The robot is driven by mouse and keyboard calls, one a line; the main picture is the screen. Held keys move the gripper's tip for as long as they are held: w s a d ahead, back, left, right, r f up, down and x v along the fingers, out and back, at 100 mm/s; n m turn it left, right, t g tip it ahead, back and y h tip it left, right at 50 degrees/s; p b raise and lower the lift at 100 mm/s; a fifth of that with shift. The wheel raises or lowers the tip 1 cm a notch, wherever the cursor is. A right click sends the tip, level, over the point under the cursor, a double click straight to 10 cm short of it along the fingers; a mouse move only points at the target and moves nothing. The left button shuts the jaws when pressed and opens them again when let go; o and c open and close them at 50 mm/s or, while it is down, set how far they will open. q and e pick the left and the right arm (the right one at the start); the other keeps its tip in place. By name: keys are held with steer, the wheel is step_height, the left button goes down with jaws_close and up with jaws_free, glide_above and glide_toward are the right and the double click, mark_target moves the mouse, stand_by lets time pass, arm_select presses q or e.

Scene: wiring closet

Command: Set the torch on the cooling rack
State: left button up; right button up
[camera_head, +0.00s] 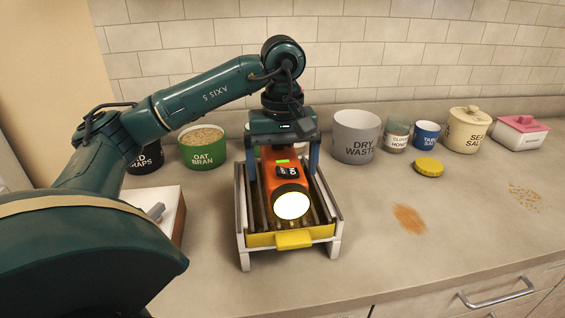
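The orange torch (272,168) lies lengthwise on the cooling rack, with its bright white lens facing the front. The rack (337,228) has pale side rails, dark bars and a yellow front piece with a tab. My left gripper (283,172) reaches down over the rear of the torch. Its two blue fingers stand one on each side of the torch, with a visible gap between each finger and the body. The gripper's palm hides the torch's far end. My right gripper is out of view.
A green oat bran tub (203,150) and a dark tub (146,160) stand behind left; a grey dry waste tub (355,137) stands behind right. Jars and a pink-lidded box (520,133) line the wall. The front right counter is mostly clear.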

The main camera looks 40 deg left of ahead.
mark_target(283, 162)
arm_select(q)
steer(key=shift+r, duration=3.75)
